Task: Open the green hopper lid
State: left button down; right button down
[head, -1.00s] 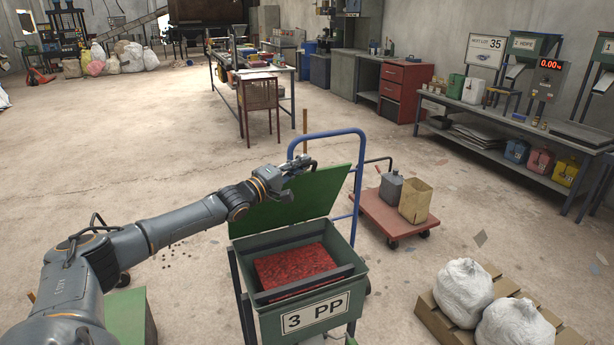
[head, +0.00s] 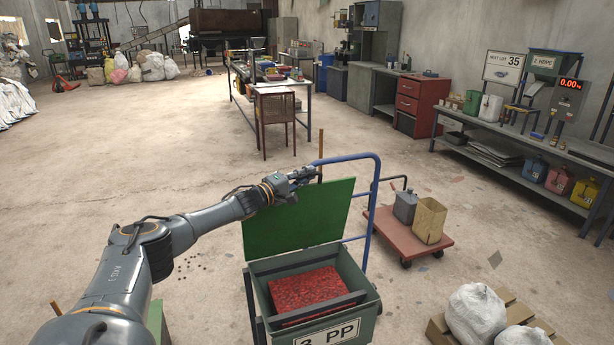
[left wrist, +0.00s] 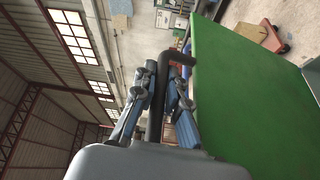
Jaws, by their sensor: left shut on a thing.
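The green hopper lid (head: 298,220) stands raised, close to upright, at the back of the green hopper (head: 366,297) marked 3 PP. Red material (head: 303,292) shows inside the open hopper. My left gripper (head: 304,175) is at the lid's top edge. In the left wrist view my left gripper (left wrist: 165,105) is shut on a dark bar handle (left wrist: 157,95) beside the green lid (left wrist: 245,90). The fingers partly hide the handle. My right gripper is in neither view.
A blue-framed trolley (head: 377,200) stands just behind the hopper. A red platform cart (head: 408,238) with a grey can and a tan container is to its right. White sacks (head: 476,313) lie on a pallet at lower right.

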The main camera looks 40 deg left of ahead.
pick_arm(q)
jog(key=c, duration=1.4)
grip_release()
jog(key=shift+o, duration=0.2)
jog(key=s+a, duration=0.1)
jog(key=s, duration=1.1)
jog(key=shift+a+f, duration=0.35)
jog(key=shift+f, duration=0.05)
jog(key=shift+w, duration=0.1)
